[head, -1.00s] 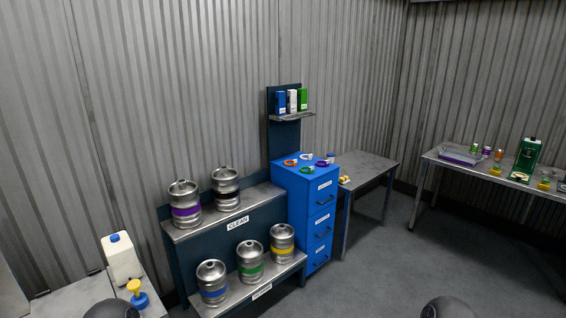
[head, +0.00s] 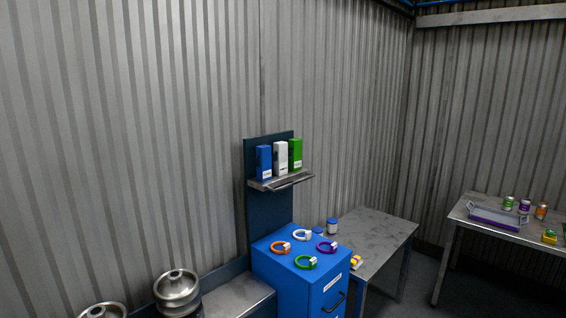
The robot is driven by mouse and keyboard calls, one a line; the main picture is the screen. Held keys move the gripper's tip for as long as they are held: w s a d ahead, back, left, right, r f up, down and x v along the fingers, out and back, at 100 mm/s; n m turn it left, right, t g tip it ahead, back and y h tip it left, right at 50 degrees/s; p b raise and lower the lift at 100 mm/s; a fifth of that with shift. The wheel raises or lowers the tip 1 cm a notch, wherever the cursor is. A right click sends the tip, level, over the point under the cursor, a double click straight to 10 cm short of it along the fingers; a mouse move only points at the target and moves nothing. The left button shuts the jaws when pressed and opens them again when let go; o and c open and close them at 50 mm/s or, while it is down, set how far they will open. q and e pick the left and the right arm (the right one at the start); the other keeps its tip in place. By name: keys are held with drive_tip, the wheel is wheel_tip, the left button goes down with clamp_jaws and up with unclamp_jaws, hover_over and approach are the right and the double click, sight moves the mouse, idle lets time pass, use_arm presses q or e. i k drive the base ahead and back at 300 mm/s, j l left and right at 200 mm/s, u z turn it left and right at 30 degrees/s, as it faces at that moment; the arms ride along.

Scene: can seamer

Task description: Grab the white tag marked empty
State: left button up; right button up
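A white ring-shaped tag (head: 302,235) lies on top of the blue drawer cabinet (head: 279,258), toward the back of its top. An orange tag (head: 281,247), a green tag (head: 306,262) and a purple tag (head: 327,246) lie around it, each with a small pale label. The writing on the labels is too small to read. Neither of my grippers shows in the head view.
A wall shelf (head: 282,182) with blue, white and green boxes stands above and behind the cabinet. A keg (head: 177,290) is on the rack at left. A grey table (head: 375,236) adjoins the cabinet at right. A farther table holds a purple-lined tray (head: 497,218) and cans.

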sight(281, 167)
drive_tip(key=i+l+u, duration=0.15)
drive_tip(key=u, duration=0.25)
drive_tip(key=i+l+u, duration=0.2)
drive_tip(key=u, duration=0.2)
drive_tip(key=i+l+u, duration=0.15)
drive_tip(key=u, duration=0.25)
drive_tip(key=l, duration=0.1)
